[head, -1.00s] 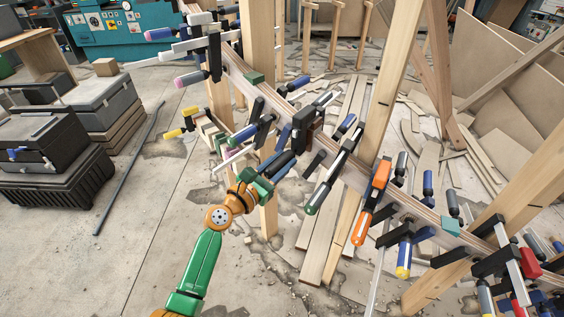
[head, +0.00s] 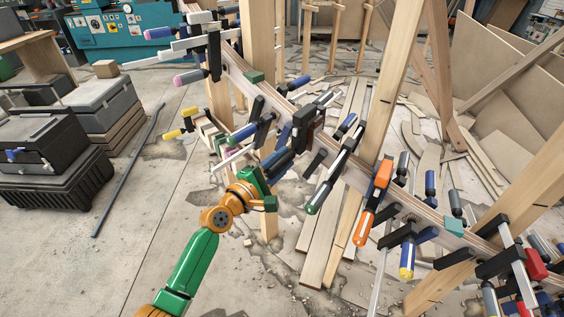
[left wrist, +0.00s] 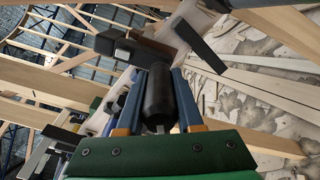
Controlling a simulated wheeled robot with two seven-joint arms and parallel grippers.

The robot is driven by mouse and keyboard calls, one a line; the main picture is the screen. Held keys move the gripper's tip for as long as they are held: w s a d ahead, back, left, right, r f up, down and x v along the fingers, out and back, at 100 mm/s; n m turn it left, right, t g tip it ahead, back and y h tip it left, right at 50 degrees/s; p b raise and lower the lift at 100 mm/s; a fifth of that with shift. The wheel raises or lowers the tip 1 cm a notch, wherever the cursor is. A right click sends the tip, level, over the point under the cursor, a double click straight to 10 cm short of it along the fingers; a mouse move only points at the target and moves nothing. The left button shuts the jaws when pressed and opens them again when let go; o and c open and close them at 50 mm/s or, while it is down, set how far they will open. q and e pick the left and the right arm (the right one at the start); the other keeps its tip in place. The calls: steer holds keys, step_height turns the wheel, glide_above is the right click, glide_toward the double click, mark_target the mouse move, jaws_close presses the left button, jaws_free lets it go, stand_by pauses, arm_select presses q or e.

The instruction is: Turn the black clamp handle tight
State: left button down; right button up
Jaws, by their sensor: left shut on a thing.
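The black clamp handle (left wrist: 158,98) is a dark cylinder between the two blue fingers of my left gripper (left wrist: 158,100) in the left wrist view. The fingers are shut on it from both sides. In the head view my left gripper (head: 270,172) reaches up from below to the black handle (head: 281,160), which slants down and left from its clamp (head: 306,128) on the curved stringer (head: 350,175). The gripper's fingertips are partly hidden there. My right gripper is not in view.
Several other clamps sit close on both sides along the stringer, including an orange one (head: 374,202) and one with a green-tipped handle (head: 325,190). A wooden post (head: 268,215) stands just behind my gripper. Open concrete floor (head: 140,230) lies to the left.

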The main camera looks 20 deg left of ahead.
arm_select(q)
steer(key=m, duration=0.6)
steer(key=shift+m+b, duration=0.3)
steer(key=shift+b, duration=0.05)
steer(key=m, duration=1)
steer(key=shift+r+m+p, duration=0.1)
steer(key=shift+m+p, duration=0.3)
steer(key=m+p, duration=0.1)
steer(key=m, duration=0.4)
steer(key=shift+m, duration=0.5)
steer(key=c, duration=0.5)
jaws_free()
steer(key=shift+c, duration=0.2)
